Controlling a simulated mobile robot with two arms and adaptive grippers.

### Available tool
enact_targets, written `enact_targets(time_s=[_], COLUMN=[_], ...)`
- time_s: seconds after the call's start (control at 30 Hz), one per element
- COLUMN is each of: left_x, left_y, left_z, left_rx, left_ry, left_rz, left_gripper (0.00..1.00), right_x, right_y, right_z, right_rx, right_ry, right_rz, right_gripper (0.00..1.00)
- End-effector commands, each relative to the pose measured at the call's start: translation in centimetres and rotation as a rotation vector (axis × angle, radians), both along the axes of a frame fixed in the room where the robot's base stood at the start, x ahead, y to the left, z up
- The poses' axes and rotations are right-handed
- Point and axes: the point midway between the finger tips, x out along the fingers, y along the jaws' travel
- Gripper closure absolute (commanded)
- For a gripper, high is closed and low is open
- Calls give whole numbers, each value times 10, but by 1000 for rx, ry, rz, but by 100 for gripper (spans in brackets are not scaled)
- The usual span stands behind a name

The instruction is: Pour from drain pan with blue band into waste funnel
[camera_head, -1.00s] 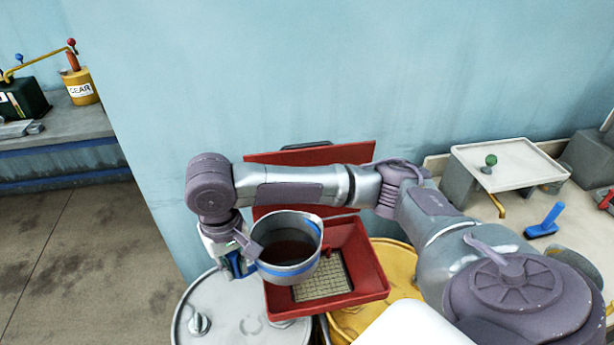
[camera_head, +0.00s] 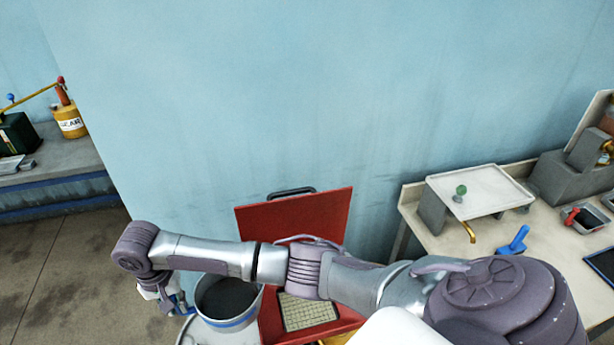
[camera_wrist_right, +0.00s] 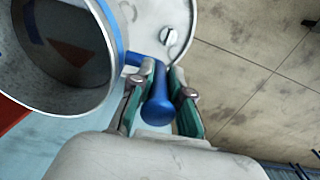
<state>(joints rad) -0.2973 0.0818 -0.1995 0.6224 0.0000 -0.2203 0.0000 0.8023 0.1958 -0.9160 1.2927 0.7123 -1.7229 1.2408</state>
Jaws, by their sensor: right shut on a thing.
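The drain pan with the blue band (camera_head: 230,314) is a round grey pan, held over the left side of the red waste funnel (camera_head: 266,322). My right gripper (camera_head: 180,303) is shut on its blue handle, left of the pan. The wrist view shows the handle (camera_wrist_right: 158,106) between both fingers (camera_wrist_right: 160,100), with the pan (camera_wrist_right: 110,50) at upper left. The pan's inside is dark; I cannot tell how much oil it holds. No stream of oil shows. The funnel's lid (camera_head: 290,218) stands open behind its grid (camera_head: 305,313); my arm hides part of the funnel. My left gripper is out of view.
A bench at right carries a white tray (camera_head: 478,188), a blue tool (camera_head: 514,241) and a small container (camera_head: 588,218). A bench at far left holds a yellow gear-oil can (camera_head: 70,122). A blue wall (camera_head: 330,90) stands close behind the funnel. Floor at left is clear.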

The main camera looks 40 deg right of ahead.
Motion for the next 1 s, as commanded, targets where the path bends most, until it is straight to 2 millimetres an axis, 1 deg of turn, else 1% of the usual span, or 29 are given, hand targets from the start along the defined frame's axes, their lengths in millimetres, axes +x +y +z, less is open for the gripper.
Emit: enact_targets(time_s=[0.2,0.47,0.67,1.0], left_x=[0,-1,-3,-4], left_y=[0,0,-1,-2], left_z=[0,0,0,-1], left_rx=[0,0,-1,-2], left_ry=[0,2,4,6], left_rz=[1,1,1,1], left_gripper=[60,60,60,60], right_x=[-1,-7,-13,-28], right_y=[0,-10,-22,-53], right_z=[2,11,25,46], right_rx=[6,74,175,370], right_ry=[-5,-39,-89,-184], right_rz=[-6,-14,-16,-18], right_gripper=[100,100,100,100])
